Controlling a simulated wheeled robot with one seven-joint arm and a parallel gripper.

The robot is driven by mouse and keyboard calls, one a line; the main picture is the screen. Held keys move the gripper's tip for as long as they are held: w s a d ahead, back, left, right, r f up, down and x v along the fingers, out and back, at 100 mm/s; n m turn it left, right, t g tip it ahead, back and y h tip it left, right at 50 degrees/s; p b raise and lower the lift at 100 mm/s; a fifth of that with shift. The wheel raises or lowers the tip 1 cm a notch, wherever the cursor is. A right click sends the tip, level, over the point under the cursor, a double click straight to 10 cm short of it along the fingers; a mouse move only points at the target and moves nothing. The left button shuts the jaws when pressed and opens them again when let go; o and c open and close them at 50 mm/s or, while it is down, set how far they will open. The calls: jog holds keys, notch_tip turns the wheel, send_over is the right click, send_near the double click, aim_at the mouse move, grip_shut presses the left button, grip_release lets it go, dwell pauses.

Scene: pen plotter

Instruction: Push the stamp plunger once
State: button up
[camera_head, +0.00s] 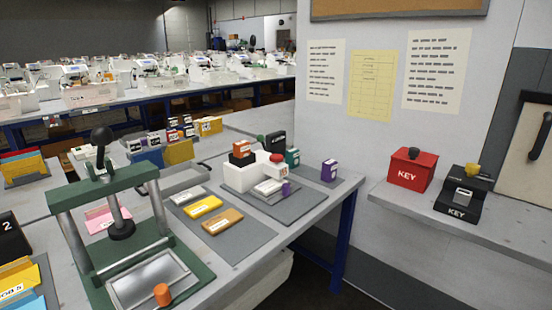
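A green press frame (160,215) stands on the table at the left front. A black knob (102,136) tops it, and a grey shaft with a round black foot (121,230) hangs below its crossbar. I take this for the stamp plunger, but no label confirms it. The foot is above and behind a silver plate (150,280) on the green base. A small orange cylinder (162,294) stands at the plate's front edge. My gripper is not in view.
Yellow and brown blocks (222,222) lie on a grey mat right of the press. A white device with a red button (277,158) stands farther back. Red and black KEY boxes (411,169) sit on the right ledge. Folders (18,280) crowd the left edge.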

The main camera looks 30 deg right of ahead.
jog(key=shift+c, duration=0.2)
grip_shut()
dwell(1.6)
